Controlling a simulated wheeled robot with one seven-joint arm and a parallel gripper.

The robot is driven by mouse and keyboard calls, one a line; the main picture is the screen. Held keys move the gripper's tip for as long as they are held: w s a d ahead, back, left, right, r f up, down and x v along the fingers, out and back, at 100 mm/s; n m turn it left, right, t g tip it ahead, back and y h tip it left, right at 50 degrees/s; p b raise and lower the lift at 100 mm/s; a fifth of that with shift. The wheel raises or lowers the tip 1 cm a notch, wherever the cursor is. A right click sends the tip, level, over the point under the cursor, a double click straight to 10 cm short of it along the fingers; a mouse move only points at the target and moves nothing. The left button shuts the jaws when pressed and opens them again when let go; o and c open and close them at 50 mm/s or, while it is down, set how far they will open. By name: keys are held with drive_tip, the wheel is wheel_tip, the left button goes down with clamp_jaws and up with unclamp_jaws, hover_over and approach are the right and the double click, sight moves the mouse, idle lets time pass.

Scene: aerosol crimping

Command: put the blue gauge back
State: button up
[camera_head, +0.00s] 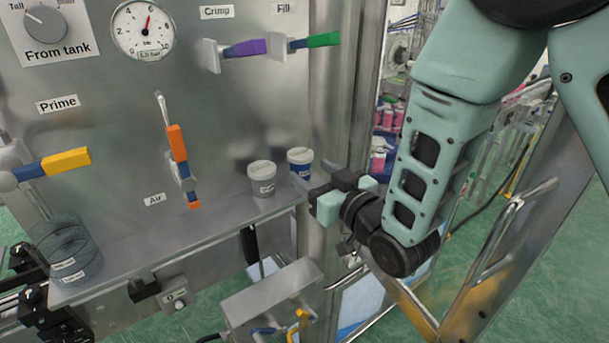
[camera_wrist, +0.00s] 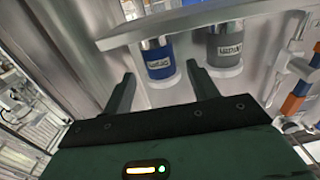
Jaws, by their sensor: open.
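The blue gauge (camera_head: 301,170) is a small blue cylinder with a white top and a white label. It stands upright at the right end of the steel shelf (camera_head: 205,222). My gripper (camera_head: 312,180) is open at the shelf's right end, close to the blue gauge. In the wrist view, which looks upside down, the blue gauge (camera_wrist: 159,62) shows between the two fingers of my gripper (camera_wrist: 158,74). I see no finger touching it, and cannot tell how deep it lies between them.
A grey gauge (camera_head: 262,182) stands just left of the blue one, close to one finger in the wrist view (camera_wrist: 224,48). A clear ringed cylinder (camera_head: 72,255) is at the shelf's left end. Coloured levers, such as the orange one (camera_head: 176,143), stick out from the panel.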

sight(306, 175)
drive_tip(key=shift+b+v, duration=0.5)
drive_tip(key=shift+v, duration=1)
drive_tip(key=shift+a+f+g+h, duration=0.1)
drive_tip(key=shift+f+g+h, duration=0.3)
drive_tip(key=shift+g, duration=0.2)
drive_tip(key=s+d+g+h, duration=0.3)
drive_tip(key=s+g, duration=0.1)
drive_tip(key=s, duration=0.4)
drive_tip(key=s+d+f+g+h, duration=0.1)
drive_tip(key=s+d+g+h, duration=0.1)
drive_tip(key=s+g, duration=0.3)
drive_tip(key=s+d+n+g+h, duration=0.1)
drive_tip(key=s+d+g+h, duration=0.2)
drive_tip(key=s, duration=0.8)
drive_tip(key=shift+s+d+f+g+h, duration=0.3)
drive_tip(key=shift+d+g, duration=0.45)
drive_tip(key=shift+g, duration=0.15)
wheel_tip(306, 175, down, 9)
drive_tip(key=b, duration=0.9)
